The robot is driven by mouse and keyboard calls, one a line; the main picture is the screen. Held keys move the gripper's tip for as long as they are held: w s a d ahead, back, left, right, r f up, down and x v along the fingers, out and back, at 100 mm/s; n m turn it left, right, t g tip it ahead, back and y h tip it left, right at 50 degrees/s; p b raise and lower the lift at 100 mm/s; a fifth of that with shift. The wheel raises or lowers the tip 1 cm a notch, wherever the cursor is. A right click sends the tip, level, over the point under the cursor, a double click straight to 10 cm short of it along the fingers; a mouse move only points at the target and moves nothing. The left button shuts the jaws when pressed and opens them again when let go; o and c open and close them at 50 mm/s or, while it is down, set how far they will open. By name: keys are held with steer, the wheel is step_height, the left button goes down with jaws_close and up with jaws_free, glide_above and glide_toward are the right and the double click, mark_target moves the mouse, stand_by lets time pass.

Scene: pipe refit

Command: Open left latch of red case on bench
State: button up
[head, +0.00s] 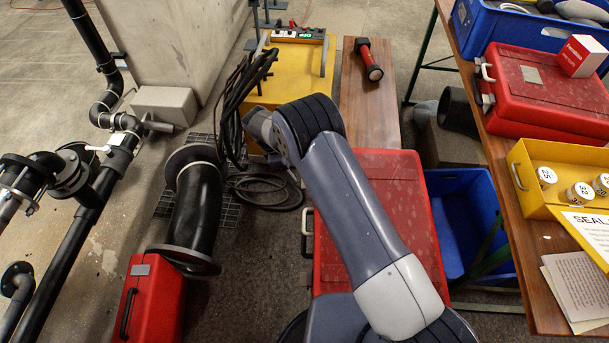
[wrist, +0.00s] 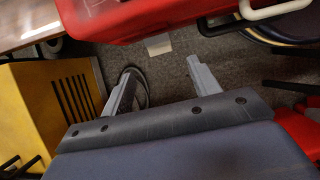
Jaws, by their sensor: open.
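The red case (head: 386,190) lies on the low wooden bench in the head view, partly behind my arm, its handle on the left side. In the wrist view the case (wrist: 110,16) spans the top, with its pale handle (wrist: 275,8) at upper right. A pale grey plate, seemingly the left latch (wrist: 158,45), sticks out from the case's edge, left of the handle. My gripper (wrist: 161,70) is open and empty, its fingers on either side of the plate's line and just short of it. Contact cannot be told. In the head view my fingers cannot be made out.
A yellow machine (head: 298,75) stands at the bench's far end, with black cables (head: 240,100) hanging beside it. A workbench at right carries a further red case (head: 540,100).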

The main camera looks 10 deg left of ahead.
steer(key=x, duration=0.7)
steer(key=shift+f+p, duration=0.2)
steer(key=shift+p, duration=0.1)
steer(key=shift+c, duration=0.4)
